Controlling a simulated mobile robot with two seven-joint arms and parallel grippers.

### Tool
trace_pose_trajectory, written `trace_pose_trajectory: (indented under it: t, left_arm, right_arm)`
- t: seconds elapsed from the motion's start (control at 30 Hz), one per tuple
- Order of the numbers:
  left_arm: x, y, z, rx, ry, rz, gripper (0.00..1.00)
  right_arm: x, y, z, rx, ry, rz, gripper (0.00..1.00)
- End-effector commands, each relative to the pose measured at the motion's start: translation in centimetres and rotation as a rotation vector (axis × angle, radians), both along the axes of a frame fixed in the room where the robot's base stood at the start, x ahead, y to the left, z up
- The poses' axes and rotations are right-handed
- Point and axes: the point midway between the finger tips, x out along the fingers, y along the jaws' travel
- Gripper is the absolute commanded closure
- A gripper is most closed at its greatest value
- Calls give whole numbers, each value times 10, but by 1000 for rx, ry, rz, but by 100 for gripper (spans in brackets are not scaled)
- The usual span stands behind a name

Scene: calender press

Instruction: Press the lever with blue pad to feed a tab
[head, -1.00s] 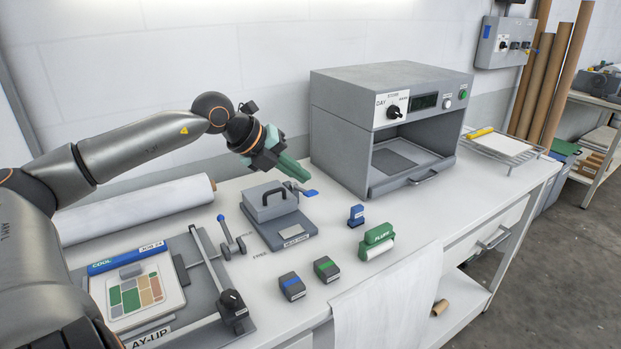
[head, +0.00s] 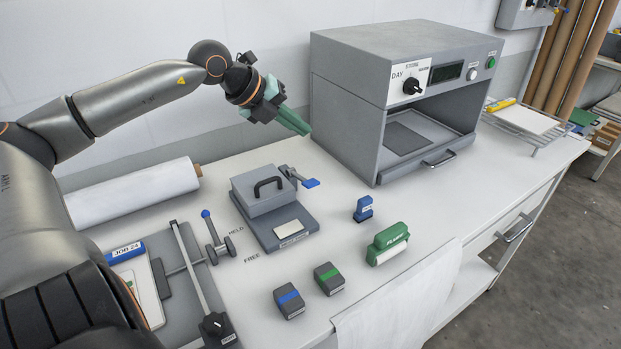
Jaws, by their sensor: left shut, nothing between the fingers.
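My left gripper (head: 306,131) has green fingers, shut and empty. It is in the air above and behind the blue pad, apart from it. My right gripper is not in view.
A grey oven (head: 345,110) with an open front stands close to the right of my left gripper. A blue stamp (head: 363,208), a green roller block (head: 388,243) and two small dark blocks (head: 289,301) stand in front. A short blue-knobbed lever (head: 217,240) stands left of the dispenser.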

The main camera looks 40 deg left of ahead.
Motion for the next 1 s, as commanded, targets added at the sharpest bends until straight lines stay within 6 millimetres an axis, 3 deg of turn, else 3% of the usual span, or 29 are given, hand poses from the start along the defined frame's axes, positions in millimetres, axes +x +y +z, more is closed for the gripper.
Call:
trace_pose_trajectory:
  t: [0.37, 0.8, 1.0]
  left_arm:
    - [-1, -2, -12, -1, 1, 0, 100]
    - [-5, -16, -71, -1, -1, 0, 100]
    - [-6, -20, -85, 1, -2, 0, 100]
  right_arm:
    - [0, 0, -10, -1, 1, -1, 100]
    - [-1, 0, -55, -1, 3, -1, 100]
    - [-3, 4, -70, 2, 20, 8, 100]
